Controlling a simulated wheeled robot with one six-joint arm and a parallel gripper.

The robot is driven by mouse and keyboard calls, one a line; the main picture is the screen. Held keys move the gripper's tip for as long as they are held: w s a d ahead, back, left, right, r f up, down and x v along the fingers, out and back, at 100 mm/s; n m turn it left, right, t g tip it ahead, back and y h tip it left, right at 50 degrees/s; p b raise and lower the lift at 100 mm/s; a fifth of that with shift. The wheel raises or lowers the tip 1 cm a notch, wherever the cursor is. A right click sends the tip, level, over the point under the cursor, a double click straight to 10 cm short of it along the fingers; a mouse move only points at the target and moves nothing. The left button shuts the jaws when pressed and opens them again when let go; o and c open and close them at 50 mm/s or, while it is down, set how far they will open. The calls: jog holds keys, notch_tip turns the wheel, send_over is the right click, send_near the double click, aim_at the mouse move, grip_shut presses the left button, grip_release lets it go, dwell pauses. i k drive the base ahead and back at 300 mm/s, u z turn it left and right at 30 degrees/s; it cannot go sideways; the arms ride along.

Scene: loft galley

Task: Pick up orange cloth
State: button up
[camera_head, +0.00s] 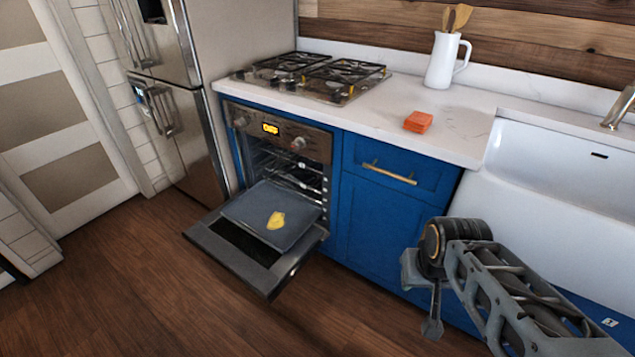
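The orange cloth (418,122) is a small folded, block-like stack lying on the white countertop (455,140), left of the sink. My gripper (433,325) is at the lower right, low in front of the blue cabinets and well apart from the cloth. It points down and is partly hidden by my arm's wrist. I cannot tell whether its fingers are open or shut, and I see nothing held in it.
The oven door (262,262) hangs open, with a dark tray (250,212) bearing a yellow item (276,220). A white pitcher (443,62) with wooden utensils and a gas cooktop (300,75) stand near the cloth. The white sink (560,180) is at right. Wooden floor lies clear at front left.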

aim_at(418, 122)
jog(key=z, duration=0.45)
jog(key=k, duration=0.55)
jog(key=z, duration=0.85)
jog(key=i, duration=0.55)
jog(key=u, duration=0.6)
jog(key=i, duration=0.8)
jog(key=u, duration=1.2)
jog(key=i, duration=0.2)
jog(key=u, duration=0.1)
